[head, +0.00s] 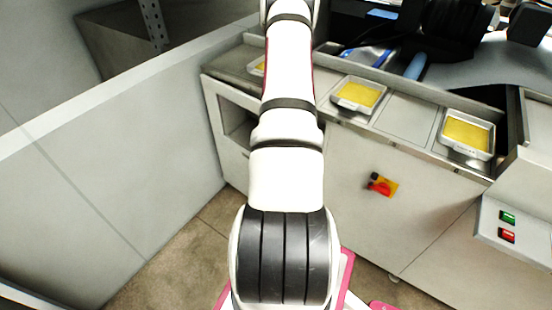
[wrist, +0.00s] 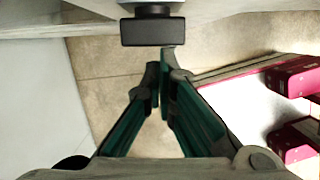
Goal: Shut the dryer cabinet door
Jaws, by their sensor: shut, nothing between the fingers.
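My gripper (wrist: 161,72) shows in the wrist view with its two green-sided fingers together and nothing between them. Just beyond the fingertips is a black block (wrist: 152,32), which looks like a handle on a pale panel edge; I cannot tell whether the fingertips touch it. In the head view my arm reaches forward and hides my gripper. A pale cabinet (head: 228,135) with a dark opening stands left of my arm. I cannot tell for certain which panel is the dryer cabinet door or how far open it is.
A long pale partition (head: 110,150) runs along the left. A counter holds trays with yellow contents (head: 360,94) (head: 467,133). A red-and-yellow switch (head: 382,185) sits on its front, and a box with green and red buttons (head: 510,228) is at right. Tan floor (head: 165,265) shows between.

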